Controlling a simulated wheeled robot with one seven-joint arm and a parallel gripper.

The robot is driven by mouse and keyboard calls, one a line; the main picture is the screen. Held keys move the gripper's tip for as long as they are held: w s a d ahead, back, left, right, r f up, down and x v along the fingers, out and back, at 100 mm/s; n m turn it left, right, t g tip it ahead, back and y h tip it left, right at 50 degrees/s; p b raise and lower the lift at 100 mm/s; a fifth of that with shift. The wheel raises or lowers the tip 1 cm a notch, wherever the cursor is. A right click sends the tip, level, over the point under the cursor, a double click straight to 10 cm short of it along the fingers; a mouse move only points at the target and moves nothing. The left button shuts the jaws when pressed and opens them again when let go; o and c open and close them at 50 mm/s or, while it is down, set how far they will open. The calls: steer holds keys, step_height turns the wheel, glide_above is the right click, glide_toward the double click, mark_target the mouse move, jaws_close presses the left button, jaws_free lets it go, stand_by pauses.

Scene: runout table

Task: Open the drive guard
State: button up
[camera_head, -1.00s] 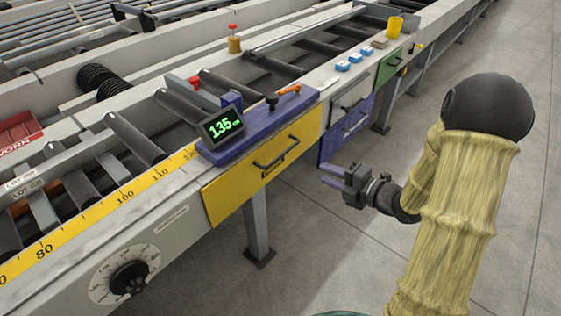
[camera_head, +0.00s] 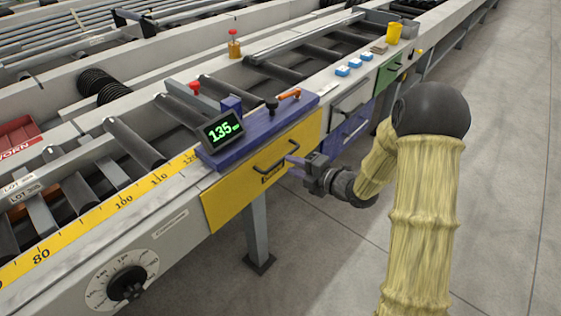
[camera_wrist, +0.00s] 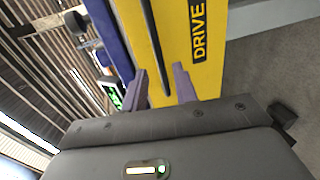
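The drive guard is a yellow panel (camera_head: 235,198) on the front of the runout table, closed flush, with a dark bar handle (camera_head: 275,158) and a black label below it. In the wrist view the yellow panel (camera_wrist: 180,45) fills the upper middle, with the handle (camera_wrist: 152,40) and the label reading DRIVE. My gripper (camera_head: 293,167) is just in front of the panel's right part, near the handle's right end. In the wrist view its two purple fingers (camera_wrist: 160,84) are apart, with the handle lying between them in the picture. Whether they touch it cannot be told.
A blue ledge with a display (camera_head: 222,130) reading 135 sits above the panel. A grey drawer (camera_head: 351,102), a blue panel (camera_head: 350,132) and a green panel (camera_head: 389,70) lie to the right. A table leg (camera_head: 257,232) stands below. The floor at right is clear.

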mark_target(280, 161)
steer(key=x, duration=0.5)
steer(key=shift+w+a, duration=0.25)
steer(key=shift+a, duration=0.1)
jaws_close()
